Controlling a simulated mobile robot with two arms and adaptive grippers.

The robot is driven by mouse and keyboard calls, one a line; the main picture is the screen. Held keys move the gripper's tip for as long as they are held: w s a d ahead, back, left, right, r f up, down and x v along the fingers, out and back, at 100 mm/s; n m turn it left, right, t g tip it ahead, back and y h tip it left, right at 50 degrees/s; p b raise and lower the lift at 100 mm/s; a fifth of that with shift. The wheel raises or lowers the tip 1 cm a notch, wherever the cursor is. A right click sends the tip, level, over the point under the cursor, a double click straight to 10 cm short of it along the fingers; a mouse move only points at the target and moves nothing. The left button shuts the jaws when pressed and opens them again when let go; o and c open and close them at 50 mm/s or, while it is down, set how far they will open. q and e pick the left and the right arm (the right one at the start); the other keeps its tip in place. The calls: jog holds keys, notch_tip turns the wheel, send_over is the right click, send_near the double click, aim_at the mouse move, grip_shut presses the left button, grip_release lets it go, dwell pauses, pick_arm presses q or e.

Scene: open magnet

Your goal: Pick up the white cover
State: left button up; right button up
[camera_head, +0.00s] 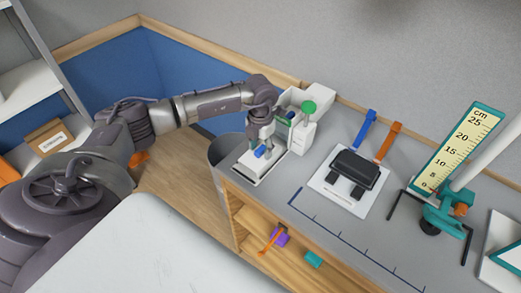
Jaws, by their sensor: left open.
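A white device with a green round knob (308,107) stands on the grey counter near its left end. A low white base (249,170) with a small blue part (260,152) sits at its front. I cannot tell which of these white parts is the white cover. My left gripper (258,149) points down over the white base, close to the blue part, with its fingers apart. Contact with the parts below is too small to tell, and the gripper hides part of the device. My right gripper is not in view.
A white plate (326,188) with a black block lies right of the device. A blue strip (366,128) and an orange strip (388,142) are behind it. A teal stand with a ruler (460,147) is further right. A grey bin (222,150) stands left of the counter (300,180).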

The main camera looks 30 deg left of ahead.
pick_arm(q)
jog(key=shift+f, duration=0.1)
grip_shut()
dwell(0.3)
